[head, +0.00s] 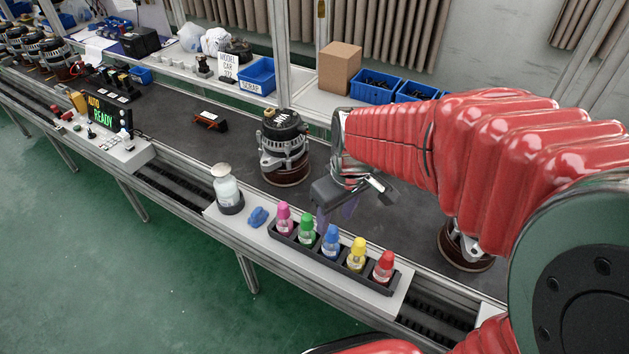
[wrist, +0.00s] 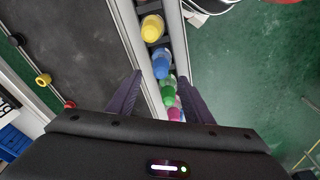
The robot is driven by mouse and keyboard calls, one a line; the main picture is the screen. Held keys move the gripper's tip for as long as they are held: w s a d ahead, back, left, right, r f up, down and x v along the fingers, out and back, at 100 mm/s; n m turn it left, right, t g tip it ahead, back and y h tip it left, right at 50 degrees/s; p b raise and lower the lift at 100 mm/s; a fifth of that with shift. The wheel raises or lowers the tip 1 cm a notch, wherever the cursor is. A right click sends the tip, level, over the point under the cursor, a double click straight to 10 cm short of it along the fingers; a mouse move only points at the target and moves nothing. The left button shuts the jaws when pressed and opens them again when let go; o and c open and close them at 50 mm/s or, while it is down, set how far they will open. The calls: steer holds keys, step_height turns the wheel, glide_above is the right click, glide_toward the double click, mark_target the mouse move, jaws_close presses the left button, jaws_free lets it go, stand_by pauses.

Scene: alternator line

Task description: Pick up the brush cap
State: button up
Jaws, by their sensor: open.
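A small blue piece (head: 259,216), which looks like the brush cap, lies on the light ledge at the front of the line. It sits between a jar with a pale top (head: 227,188) and the dark rack (head: 334,270) of bottles. My gripper (head: 336,213) is open and empty above and behind the rack, to the right of the blue piece and apart from it. In the wrist view, my gripper's fingers (wrist: 160,76) stand spread on either side of the bottle row. I cannot make out the blue piece in that view.
The rack holds pink (head: 283,219), green (head: 306,231), blue (head: 330,243), yellow (head: 356,254) and red (head: 383,267) bottles in a row. An alternator (head: 283,146) stands behind the blue piece. A control box (head: 120,148) is at left. Dark worktop behind is partly clear.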

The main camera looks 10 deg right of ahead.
mark_target(333, 228)
steer(key=shift+w+a+f, duration=0.1)
steer(key=shift+w+f, duration=0.05)
steer(key=shift+f, duration=1.15)
steer(key=shift+w+a+f, duration=0.1)
steer(key=shift+f, duration=1.15)
steer(key=c, duration=1.1)
step_height(333, 228, up, 10)
steer(key=shift+r, duration=0.1)
